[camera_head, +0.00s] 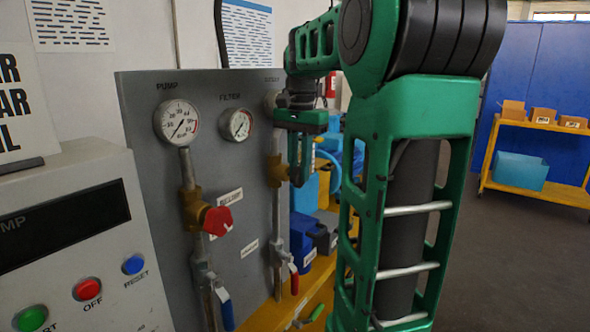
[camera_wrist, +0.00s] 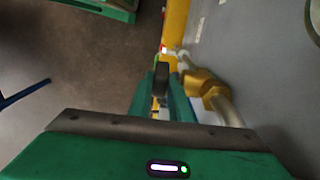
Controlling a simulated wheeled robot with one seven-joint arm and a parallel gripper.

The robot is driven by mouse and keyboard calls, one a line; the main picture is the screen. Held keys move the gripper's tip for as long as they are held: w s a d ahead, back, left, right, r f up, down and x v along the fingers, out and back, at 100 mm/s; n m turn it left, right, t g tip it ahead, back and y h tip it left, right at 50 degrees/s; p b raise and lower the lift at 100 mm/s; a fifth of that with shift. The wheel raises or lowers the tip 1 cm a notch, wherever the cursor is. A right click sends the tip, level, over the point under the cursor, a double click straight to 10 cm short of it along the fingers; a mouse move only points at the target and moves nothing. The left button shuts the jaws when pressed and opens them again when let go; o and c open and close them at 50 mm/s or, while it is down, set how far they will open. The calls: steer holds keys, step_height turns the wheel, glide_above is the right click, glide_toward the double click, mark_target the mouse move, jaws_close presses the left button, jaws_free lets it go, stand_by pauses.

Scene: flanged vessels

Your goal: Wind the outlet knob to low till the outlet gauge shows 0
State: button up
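The outlet valve's brass body (camera_head: 277,170) sits on the right-hand pipe of the grey panel. It also shows in the wrist view (camera_wrist: 205,84), right of my fingers. My gripper (camera_head: 299,165) is at this valve, on its front side. In the wrist view my green fingers (camera_wrist: 161,95) stand on either side of a narrow dark piece (camera_wrist: 162,74), which may be the outlet knob. I cannot tell whether the fingers press on it. The outlet gauge's face is hidden behind my arm in the head view, so its reading cannot be seen.
The pump gauge (camera_head: 176,122) and filter gauge (camera_head: 237,124) are left of my arm. A red knob (camera_head: 217,221) is on the pump pipe. Blue (camera_head: 225,309) and red (camera_head: 293,279) lever handles hang below. A yellow cart (camera_head: 534,190) stands far right; open floor lies before it.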

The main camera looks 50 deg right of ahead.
mark_target(292, 177)
steer(key=shift+w+a+r+h, duration=0.1)
steer(key=shift+a+h, duration=0.25)
steer(key=shift+h, duration=0.85)
jaws_close()
steer(key=shift+a+t+h, duration=0.1)
steer(key=shift+t+h, duration=0.2)
steer(key=shift+h, duration=0.1)
steer(key=h, duration=0.2)
steer(key=a+h, duration=0.1)
steer(key=shift+f+t+h, duration=0.25)
steer(key=shift+t+h, duration=0.05)
steer(key=shift+h, duration=0.1)
steer(key=h, duration=0.3)
steer(key=shift+a+f+t, duration=0.3)
steer(key=shift+f, duration=0.05)
steer(key=shift+a+f+t+h, duration=0.1)
steer(key=shift+f+t+h, duration=0.05)
steer(key=shift+h, duration=0.75)
steer(key=shift+a+f+t+h, duration=0.1)
steer(key=shift+f+t+h, duration=0.05)
steer(key=shift+h, duration=0.75)
steer(key=shift+f, duration=0.1)
steer(key=o, duration=0.6)
jaws_free()
steer(key=shift+d, duration=0.1)
